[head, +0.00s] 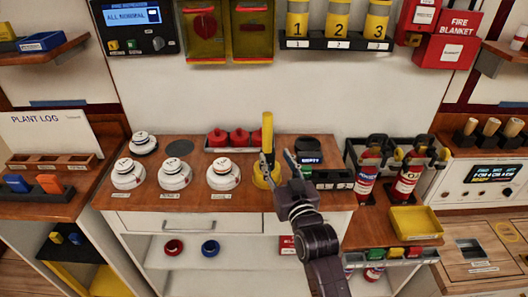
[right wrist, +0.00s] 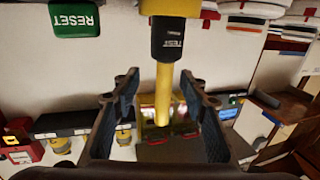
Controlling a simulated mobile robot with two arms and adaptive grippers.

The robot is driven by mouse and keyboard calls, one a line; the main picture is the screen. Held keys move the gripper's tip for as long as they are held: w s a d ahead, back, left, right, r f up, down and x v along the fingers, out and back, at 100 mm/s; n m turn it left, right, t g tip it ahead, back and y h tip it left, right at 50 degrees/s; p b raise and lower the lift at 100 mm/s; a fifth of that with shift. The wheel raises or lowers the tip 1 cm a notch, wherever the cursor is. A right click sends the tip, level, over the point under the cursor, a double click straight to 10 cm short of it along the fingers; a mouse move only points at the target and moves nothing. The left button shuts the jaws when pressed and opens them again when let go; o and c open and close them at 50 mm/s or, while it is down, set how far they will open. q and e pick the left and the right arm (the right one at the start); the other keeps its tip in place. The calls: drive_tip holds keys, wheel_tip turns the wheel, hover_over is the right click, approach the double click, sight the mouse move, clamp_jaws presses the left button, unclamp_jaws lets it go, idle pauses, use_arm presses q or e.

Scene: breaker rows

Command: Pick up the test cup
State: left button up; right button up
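The test cup (head: 267,133) stands upright on the wooden counter, a tall yellow tube with a round yellow base. In the right wrist view, which is upside down, its black section marked TEST (right wrist: 168,38) joins the yellow tube (right wrist: 163,90). My right gripper (head: 279,163) is open beside the tube, its left finger overlapping it in the head view. In the right wrist view the two fingers stand on either side of the tube with gaps, and nothing is gripped. My arm and fingers hide part of the base. My left gripper is not in view.
White detectors (head: 174,174) stand left on the counter (head: 230,202), red domes (head: 238,138) behind. Fire extinguishers (head: 368,170) are farther right.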

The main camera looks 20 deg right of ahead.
sight(268, 148)
drive_tip(key=w, duration=0.2)
drive_tip(key=w+r+p, duration=0.1)
drive_tip(key=shift+w+a, duration=0.35)
drive_tip(key=shift+w, duration=0.05)
drive_tip(key=shift+w+f, duration=0.15)
drive_tip(key=shift+w, duration=1.1)
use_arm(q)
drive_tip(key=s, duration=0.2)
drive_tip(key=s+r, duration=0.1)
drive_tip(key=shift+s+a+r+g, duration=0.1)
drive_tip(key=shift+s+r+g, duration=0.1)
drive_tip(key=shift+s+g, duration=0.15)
use_arm(e)
clamp_jaws()
